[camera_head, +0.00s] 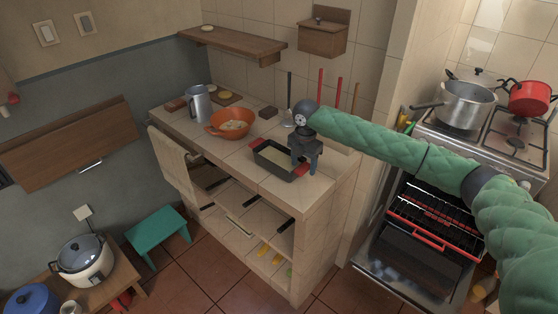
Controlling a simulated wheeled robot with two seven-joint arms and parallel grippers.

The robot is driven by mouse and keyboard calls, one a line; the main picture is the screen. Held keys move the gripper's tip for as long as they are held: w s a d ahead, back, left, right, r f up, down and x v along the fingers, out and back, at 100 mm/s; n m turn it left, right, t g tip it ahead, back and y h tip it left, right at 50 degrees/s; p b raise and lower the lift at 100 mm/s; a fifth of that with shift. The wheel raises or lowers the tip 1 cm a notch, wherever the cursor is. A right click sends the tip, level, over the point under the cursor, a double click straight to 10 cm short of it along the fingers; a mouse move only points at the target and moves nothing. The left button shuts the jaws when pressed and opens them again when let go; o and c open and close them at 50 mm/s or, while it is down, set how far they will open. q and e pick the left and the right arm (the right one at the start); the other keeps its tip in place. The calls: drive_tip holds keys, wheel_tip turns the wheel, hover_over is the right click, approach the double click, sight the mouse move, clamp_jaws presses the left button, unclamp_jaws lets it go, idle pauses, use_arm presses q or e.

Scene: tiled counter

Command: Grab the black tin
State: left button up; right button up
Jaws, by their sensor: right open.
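The black tin (278,160) is a rectangular pan with red handles and a pale inside, lying on the tiled counter near its front right edge. My right gripper (300,169), dark grey at the end of my green padded arm, is at the tin's right end. It is open and points down, with its fingers close to the right handle. I cannot tell whether they touch it. The gripper hides part of the tin's right end. My left gripper is not in view.
An orange bowl (231,124) and a metal jug (198,103) stand on the counter left of the tin. Utensils lean by the wall behind. The stove (489,143) with pots is at the right, its oven open. Shelves (250,225) lie below the counter.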

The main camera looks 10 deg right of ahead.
drive_tip(key=shift+f, duration=0.3)
clamp_jaws()
drive_tip(key=shift+r, duration=0.1)
